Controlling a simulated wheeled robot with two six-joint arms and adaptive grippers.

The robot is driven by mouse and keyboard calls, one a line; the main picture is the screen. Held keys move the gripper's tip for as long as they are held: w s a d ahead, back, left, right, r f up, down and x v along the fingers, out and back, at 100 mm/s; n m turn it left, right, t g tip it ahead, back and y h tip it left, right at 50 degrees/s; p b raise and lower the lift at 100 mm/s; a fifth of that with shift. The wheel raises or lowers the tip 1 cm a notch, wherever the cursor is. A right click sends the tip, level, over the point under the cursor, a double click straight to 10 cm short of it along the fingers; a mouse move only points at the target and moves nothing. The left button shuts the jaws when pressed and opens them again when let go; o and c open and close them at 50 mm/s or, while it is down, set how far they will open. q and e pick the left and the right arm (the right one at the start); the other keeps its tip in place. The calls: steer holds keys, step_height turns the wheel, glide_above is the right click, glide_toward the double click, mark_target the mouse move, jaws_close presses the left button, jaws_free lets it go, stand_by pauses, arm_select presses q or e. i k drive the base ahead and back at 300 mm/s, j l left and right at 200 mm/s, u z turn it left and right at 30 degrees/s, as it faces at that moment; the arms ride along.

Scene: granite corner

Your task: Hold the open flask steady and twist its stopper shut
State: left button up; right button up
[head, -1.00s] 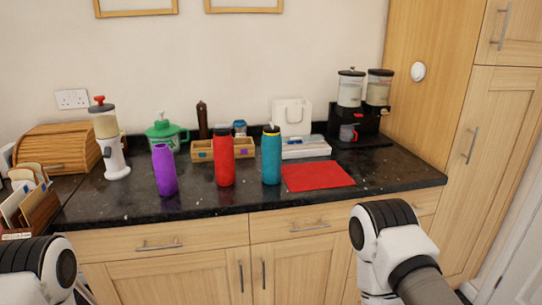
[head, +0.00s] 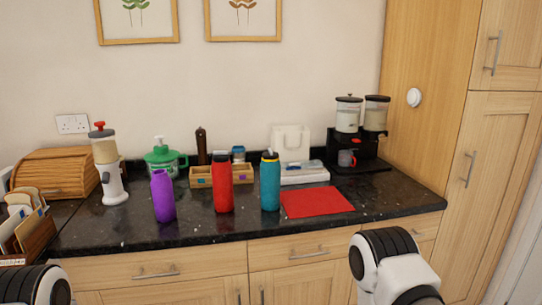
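Three flasks stand upright on the dark granite counter (head: 330,225). The purple flask (head: 163,198) is at the left and shows no dark cap on its top. The red flask (head: 223,188) is in the middle and has a dark top. The teal flask (head: 270,186) is to its right and also has a dark top with a small pale spot. I cannot make out a loose stopper, and which flask is open is too small to tell for sure. Only upper parts of my two arms show at the bottom corners; both grippers are out of view.
A red mat (head: 316,202) lies flat right of the teal flask. A white grinder (head: 110,165) and a bread box (head: 55,173) are at left.

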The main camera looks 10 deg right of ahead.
mark_target(270, 155)
steer(key=i+l, duration=0.35)
steer(key=l, duration=0.15)
steer(key=i+l, duration=0.35)
steer(key=l, duration=0.15)
